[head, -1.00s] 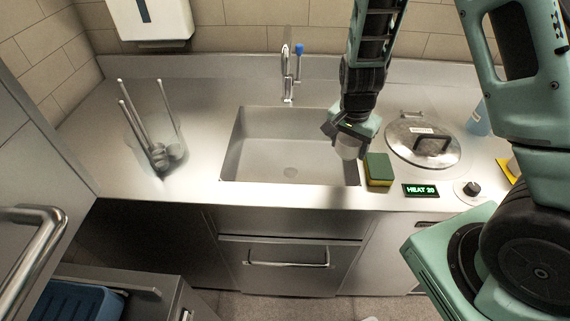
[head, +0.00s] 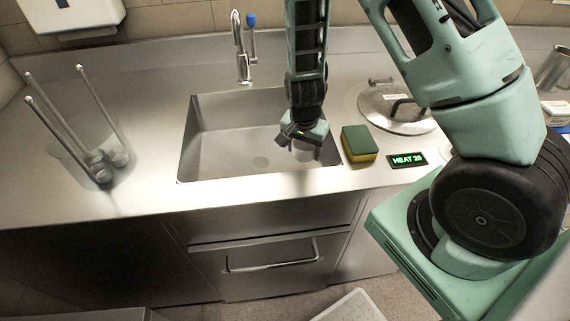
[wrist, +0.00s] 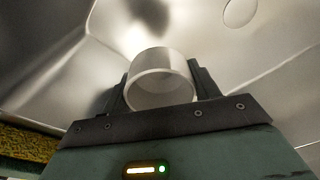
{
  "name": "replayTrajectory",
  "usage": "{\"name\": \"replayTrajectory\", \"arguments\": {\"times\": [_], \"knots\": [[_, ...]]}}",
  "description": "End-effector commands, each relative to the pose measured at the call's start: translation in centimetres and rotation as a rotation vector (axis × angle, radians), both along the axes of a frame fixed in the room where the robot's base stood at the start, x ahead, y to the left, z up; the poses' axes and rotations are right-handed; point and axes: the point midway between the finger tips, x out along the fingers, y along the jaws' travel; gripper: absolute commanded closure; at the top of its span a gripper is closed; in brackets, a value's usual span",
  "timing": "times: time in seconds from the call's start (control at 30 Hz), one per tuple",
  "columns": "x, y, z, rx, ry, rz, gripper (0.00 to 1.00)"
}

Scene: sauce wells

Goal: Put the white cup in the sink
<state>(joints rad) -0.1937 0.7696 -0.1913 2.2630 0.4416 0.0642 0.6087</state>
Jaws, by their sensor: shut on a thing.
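The white cup (wrist: 161,82) is between the two fingers of my gripper (wrist: 160,92) in the wrist view, and the fingers are shut on it. In the head view the cup (head: 304,153) shows just below my gripper (head: 303,142), at the right part of the sink (head: 222,137). The sink is a square steel basin set in the counter, and its inside looks empty. The cup appears over the basin; its height above the floor of the sink is hard to tell.
A green and yellow sponge (head: 359,144) lies just right of the sink. The tap (head: 242,60) stands behind the sink. A clear container with ladles (head: 97,158) stands on the left.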

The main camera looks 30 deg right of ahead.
Motion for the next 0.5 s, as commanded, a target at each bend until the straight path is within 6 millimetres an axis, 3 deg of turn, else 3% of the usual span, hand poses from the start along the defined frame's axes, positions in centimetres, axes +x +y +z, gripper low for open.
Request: {"name": "replayTrajectory", "arguments": {"times": [0.1,0.5], "knots": [[-0.1,0.0,-1.9,0.0,0.003,-0.001,0.67],[0.0,0.0,-6.4,0.0,0.001,0.0,0.67]]}}
